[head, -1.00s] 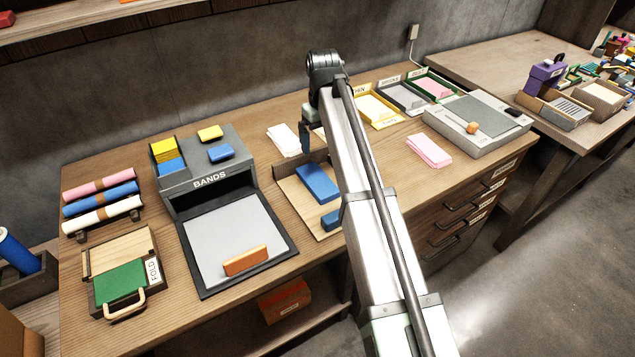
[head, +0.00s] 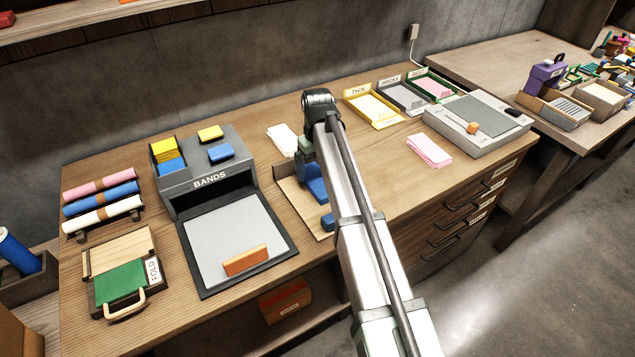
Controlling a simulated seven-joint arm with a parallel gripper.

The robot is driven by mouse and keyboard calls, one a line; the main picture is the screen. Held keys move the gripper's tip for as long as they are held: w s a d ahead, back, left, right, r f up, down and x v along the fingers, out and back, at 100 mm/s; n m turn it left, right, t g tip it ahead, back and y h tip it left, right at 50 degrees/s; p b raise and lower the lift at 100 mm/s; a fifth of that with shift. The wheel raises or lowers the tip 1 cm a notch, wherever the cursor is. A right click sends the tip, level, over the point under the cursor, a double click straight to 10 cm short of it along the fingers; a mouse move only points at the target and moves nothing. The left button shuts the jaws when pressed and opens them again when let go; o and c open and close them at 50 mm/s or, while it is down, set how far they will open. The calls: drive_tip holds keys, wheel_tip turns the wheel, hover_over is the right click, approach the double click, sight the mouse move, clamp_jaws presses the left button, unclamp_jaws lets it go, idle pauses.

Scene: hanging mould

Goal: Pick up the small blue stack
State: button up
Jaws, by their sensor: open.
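A larger blue stack (head: 316,188) lies on a wooden tray (head: 298,206) at the middle of the bench, partly hidden by my arm. A smaller blue piece (head: 327,222) lies at the tray's front edge, also partly covered by my arm. My gripper (head: 304,158) points down over the back of the tray, just behind and above the larger blue stack. It is open; its fingertips are hard to make out, and I see nothing held. Other blue pieces are a block (head: 221,153) on top of the BANDS box and a blue stack (head: 172,166) in its side slot.
The grey BANDS box (head: 210,182) stands left of the tray, with an orange block (head: 245,261) on its pad. White sheets (head: 282,139) lie behind the tray. Pink sheets (head: 429,151) and labelled trays (head: 374,106) are to the right. Bare bench lies between.

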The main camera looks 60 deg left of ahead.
sight(317, 179)
drive_tip(key=shift+f, duration=2.35)
drive_tip(key=shift+c, duration=0.5)
drive_tip(key=shift+r, duration=0.15)
drive_tip(key=c, duration=1.1)
